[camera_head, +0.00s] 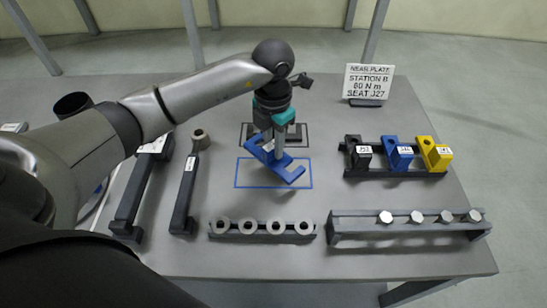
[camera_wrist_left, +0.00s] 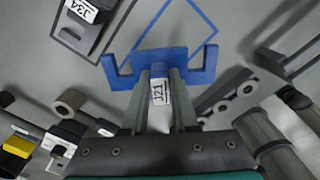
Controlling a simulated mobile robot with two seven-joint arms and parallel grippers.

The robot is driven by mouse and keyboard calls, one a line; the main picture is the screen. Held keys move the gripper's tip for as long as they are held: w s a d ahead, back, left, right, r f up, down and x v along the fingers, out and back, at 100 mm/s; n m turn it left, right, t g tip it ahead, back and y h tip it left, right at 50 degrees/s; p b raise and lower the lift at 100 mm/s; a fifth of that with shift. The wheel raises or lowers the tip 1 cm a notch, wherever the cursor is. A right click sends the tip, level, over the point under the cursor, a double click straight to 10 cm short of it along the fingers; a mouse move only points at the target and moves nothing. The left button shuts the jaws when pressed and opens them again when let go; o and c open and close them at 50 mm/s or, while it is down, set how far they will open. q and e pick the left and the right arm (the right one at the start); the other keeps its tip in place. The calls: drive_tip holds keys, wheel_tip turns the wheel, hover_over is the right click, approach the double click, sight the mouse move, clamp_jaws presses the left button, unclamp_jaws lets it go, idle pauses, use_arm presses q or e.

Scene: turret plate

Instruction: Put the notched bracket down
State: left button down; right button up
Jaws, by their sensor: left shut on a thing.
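My left gripper (camera_head: 277,148) is shut on the blue notched bracket (camera_head: 284,171), which has upturned ends and a white tag. In the left wrist view the bracket (camera_wrist_left: 200,60) lies across the fingertips, and the tag between them seems to read J21. A blue outlined rectangle (camera_head: 236,180) is marked on the grey table. In the head view the bracket overlaps this outline and its back edge, turned at an angle to it. I cannot tell how high it is above the table. My right gripper is not in view.
A black outline (camera_head: 309,135) lies behind the blue one; a dark tagged block (camera_wrist_left: 83,22) sits in it. A rack (camera_head: 400,173) holds black, blue and yellow blocks at right. Ring (camera_head: 262,236) and bolt (camera_head: 350,232) racks stand in front. Long dark tools (camera_head: 184,195) lie left.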

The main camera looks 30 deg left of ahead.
sight(273, 159)
use_arm(q)
drive_tip(key=shift+w+f, duration=0.1)
drive_tip(key=shift+f, duration=2.4)
drive_tip(key=shift+f+b, duration=0.2)
drive_tip(key=shift+b, duration=0.1)
drive_tip(key=c, duration=0.7)
unclamp_jaws()
drive_tip(key=shift+r, duration=0.1)
drive_tip(key=shift+r, duration=0.4)
wheel_tip(273, 159, up, 11)
drive_tip(key=shift+r+p, duration=0.2)
drive_tip(key=shift+p, duration=0.15)
